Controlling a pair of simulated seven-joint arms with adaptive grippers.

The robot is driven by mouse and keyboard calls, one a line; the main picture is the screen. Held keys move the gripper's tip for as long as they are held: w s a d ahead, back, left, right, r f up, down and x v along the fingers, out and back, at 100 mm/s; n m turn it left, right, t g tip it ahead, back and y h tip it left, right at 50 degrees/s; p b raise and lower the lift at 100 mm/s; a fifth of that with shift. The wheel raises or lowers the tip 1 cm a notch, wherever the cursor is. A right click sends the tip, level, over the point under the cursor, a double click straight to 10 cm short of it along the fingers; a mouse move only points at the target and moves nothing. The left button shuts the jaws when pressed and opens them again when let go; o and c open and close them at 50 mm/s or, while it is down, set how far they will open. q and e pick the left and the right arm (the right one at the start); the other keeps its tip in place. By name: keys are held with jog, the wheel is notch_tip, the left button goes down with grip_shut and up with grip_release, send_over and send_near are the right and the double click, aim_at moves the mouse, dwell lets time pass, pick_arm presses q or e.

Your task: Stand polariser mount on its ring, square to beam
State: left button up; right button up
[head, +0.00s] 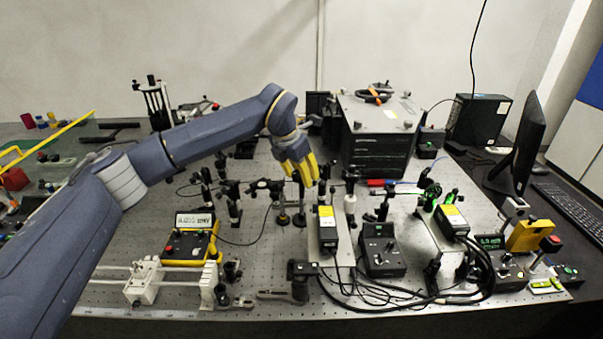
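My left gripper (301,172), with yellow fingers pointing down, hangs over the middle of the optical bench (130,235). Its fingers look close together, but I cannot tell whether they are apart or hold anything. Just below and beside it stand thin upright posts (283,217) and small dark optic mounts (232,205). I cannot tell which of these small mounts is the polariser mount, nor pick out its ring. My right gripper is not in view.
A large dark instrument box (375,155) stands behind, right of the gripper. A boxed controller (190,238) sits at left, a black control box (381,250) at front right. Loose cables (400,298) cross the front. A monitor (527,140) stands at right.

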pick_arm(q)
jog(key=o, duration=0.4)
jog(key=v, duration=1.2)
jog(key=shift+d+r, duration=0.1)
jog(key=shift+r, duration=0.05)
